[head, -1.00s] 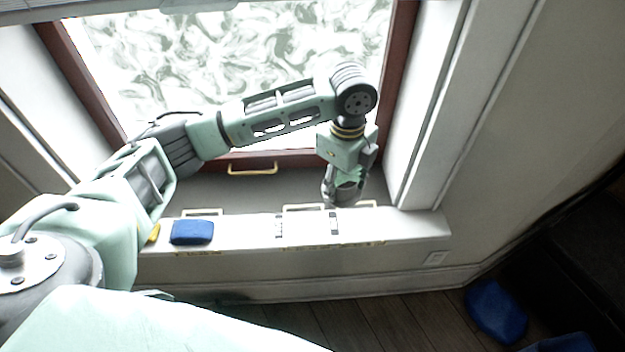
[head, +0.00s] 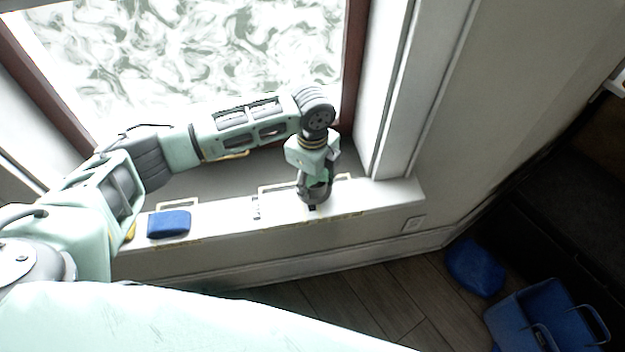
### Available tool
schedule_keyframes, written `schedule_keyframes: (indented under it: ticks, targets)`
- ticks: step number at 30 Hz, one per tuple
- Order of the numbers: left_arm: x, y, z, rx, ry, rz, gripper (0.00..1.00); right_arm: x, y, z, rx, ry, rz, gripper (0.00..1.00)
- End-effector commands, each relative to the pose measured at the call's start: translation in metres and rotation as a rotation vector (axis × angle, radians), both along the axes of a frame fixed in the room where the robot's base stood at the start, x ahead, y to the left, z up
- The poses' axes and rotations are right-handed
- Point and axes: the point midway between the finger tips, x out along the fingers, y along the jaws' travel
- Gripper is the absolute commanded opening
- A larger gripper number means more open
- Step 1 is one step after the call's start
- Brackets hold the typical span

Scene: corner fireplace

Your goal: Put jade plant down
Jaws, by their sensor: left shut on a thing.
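My left gripper (head: 313,194) points down over the right half of the white window sill (head: 385,196). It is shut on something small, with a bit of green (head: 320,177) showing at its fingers. This fits the jade plant, but the gripper hides most of it. I cannot tell whether the held thing touches the sill. My right gripper is not in view.
A blue item (head: 169,223) lies on the sill to the left, with a bit of yellow beside it. A blue caddy (head: 528,318) and a blue bag-like thing (head: 475,268) are on the wooden floor at right. The sill's right end is clear.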

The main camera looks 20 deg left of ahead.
Motion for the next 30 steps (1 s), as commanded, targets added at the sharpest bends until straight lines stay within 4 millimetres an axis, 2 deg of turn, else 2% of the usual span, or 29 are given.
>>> schedule_keyframes:
  ticks: [1, 2, 8, 20, 23, 30]
  targets:
    - [0.0, 0.0, -0.001, 0.0, 0.001, 0.0, 0.16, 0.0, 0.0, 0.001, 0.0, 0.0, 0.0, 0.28]
    - [0.0, 0.0, -0.002, 0.0, 0.001, 0.0, 0.51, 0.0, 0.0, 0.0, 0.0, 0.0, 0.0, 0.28]
    - [0.0, 0.0, -0.002, 0.0, 0.001, 0.0, 0.68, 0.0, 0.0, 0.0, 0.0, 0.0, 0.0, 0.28]
    - [0.0, 0.0, 0.003, 0.0, -0.001, 0.0, 0.7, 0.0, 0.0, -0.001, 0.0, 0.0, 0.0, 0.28]
    - [0.001, 0.0, 0.016, -0.002, -0.003, 0.0, 0.7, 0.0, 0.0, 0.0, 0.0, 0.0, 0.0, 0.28]
    - [0.001, 0.0, 0.066, -0.002, -0.004, 0.0, 0.7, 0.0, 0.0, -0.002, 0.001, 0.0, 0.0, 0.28]
